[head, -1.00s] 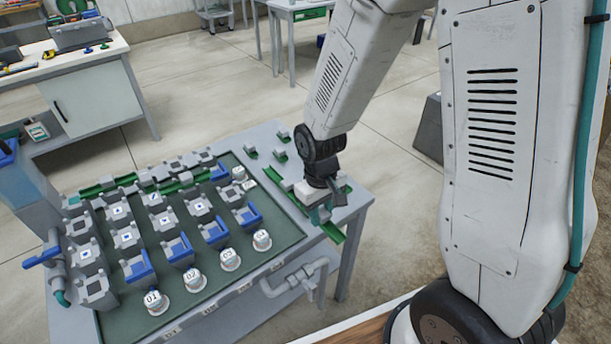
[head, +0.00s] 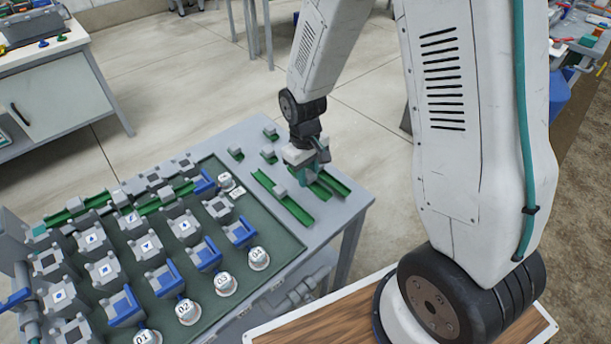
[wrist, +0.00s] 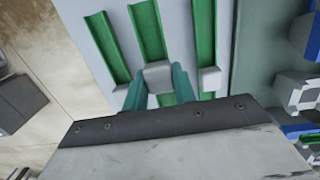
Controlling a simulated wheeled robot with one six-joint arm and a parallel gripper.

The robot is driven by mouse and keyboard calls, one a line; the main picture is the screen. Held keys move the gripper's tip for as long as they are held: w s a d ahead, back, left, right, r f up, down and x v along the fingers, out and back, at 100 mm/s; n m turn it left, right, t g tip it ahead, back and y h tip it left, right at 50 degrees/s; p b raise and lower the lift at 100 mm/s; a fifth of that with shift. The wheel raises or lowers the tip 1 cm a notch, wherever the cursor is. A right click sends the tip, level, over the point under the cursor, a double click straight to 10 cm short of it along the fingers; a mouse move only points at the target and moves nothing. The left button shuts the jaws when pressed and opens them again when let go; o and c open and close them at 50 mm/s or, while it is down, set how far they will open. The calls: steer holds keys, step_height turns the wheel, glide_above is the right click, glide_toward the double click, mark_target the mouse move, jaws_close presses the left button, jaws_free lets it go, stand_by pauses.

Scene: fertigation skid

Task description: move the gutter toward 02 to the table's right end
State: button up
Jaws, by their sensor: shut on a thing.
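My gripper (head: 311,174) is over the table's right end in the head view. In the wrist view its two teal fingers are closed on the pale grey block of a green gutter (wrist: 147,30), the middle one of three side by side. The held gutter is mostly hidden by my gripper in the head view. A second gutter (head: 283,198) lies to its left, and a third (head: 334,182) to its right. I see no label on the held gutter. Whether it touches the table (head: 250,140) cannot be told.
The green-topped skid bed (head: 270,238) left of the gutters holds grey blocks, blue parts and white caps, among them 02 (head: 184,312) and 03 (head: 225,284). Small grey-green pieces (head: 270,133) stand behind my gripper. Pipes (head: 300,292) run along the front edge.

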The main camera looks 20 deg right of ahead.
steer(key=shift+w+f, duration=0.1)
steer(key=shift+f, duration=1.7)
steer(key=shift+f, duration=0.15)
steer(key=o, duration=1)
